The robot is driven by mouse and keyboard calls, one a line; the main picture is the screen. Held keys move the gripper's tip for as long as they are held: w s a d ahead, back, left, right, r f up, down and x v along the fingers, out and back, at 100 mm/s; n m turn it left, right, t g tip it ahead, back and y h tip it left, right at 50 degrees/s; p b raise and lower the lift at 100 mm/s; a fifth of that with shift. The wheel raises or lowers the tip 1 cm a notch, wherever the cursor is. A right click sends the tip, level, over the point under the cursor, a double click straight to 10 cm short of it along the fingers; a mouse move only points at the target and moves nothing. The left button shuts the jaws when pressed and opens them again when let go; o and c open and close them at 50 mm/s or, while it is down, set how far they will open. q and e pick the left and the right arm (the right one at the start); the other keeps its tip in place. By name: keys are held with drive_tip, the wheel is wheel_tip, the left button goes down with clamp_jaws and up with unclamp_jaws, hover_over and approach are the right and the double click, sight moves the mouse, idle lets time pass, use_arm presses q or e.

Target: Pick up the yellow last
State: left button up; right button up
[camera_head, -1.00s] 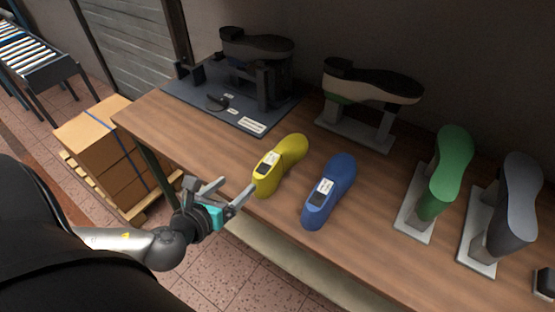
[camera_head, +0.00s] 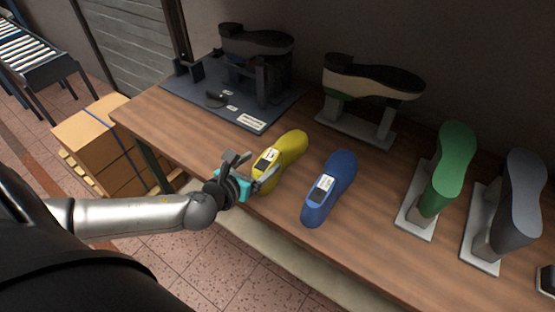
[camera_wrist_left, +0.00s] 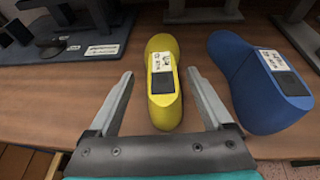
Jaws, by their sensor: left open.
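The yellow last (camera_head: 287,151) lies on the wooden table near its front edge, with a white label and a dark patch on its near end. In the left wrist view the yellow last (camera_wrist_left: 162,105) stands between the two fingers, with a gap on each side. My left gripper (camera_head: 256,173) is open at the near end of the yellow last; it also shows in the left wrist view (camera_wrist_left: 160,90). The near end of the last is partly hidden by the gripper in the head view. My right gripper is not in view.
A blue last (camera_head: 330,188) lies close to the right of the yellow one. A green last (camera_head: 452,165) and a grey last (camera_head: 517,200) stand on white bases further right. A dark fixture (camera_head: 257,65) and a shoe sole on a stand (camera_head: 370,85) are behind.

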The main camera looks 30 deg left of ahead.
sight(268, 157)
use_arm(q)
drive_tip(key=shift+b+x, duration=0.5)
drive_tip(key=shift+x, duration=2.4)
drive_tip(key=shift+d, duration=0.15)
clamp_jaws()
drive_tip(key=shift+r, duration=0.15)
